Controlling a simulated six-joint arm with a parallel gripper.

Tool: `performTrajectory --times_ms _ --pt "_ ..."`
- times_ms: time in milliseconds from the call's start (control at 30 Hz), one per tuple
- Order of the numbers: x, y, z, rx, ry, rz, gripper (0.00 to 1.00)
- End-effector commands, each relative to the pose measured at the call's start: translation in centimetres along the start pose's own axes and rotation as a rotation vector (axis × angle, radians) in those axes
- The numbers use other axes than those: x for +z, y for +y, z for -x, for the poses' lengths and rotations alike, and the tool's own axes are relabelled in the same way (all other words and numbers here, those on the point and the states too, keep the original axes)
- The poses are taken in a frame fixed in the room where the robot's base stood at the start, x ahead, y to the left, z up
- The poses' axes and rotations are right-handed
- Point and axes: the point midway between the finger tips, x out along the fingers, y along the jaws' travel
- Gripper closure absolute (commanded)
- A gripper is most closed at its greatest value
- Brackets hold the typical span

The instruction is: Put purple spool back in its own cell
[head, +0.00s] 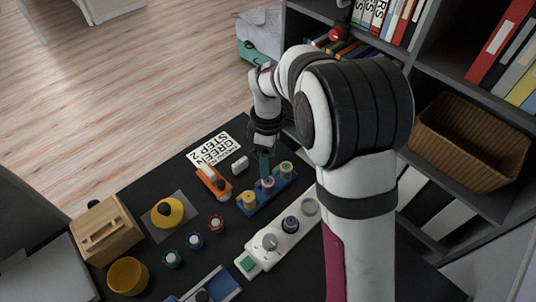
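A blue rack (259,207) lies on the black desk in the head view. It holds a yellow spool (249,198) at its left end and a green spool (286,169) at its right end. Between them, in the middle cell, stands a spool with a pale top and what looks like a purple body, the purple spool (267,184). My gripper (265,172) points down with its teal fingers right at or just above this middle spool. The fingers overlap the spool's top from this angle, so I cannot tell whether they grip it.
A yellow bowl (128,276) and wooden box (104,231) stand at lower left. Shelves (400,60) rise behind.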

Motion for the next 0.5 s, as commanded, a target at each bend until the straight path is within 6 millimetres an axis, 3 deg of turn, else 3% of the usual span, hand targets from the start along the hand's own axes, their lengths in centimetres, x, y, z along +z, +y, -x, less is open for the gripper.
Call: performTrajectory --times_ms 100,333,433,500 --pt "0.0 0.1 1.7 0.002 0.001 0.0 0.28" --pt "0.7 -0.6 3.1 -0.001 0.004 -0.058 0.28" --pt "3.8 -3.9 6.5 -0.013 0.024 -0.357 0.28" --pt "6.9 -8.2 8.9 -0.038 0.039 -0.684 0.28"
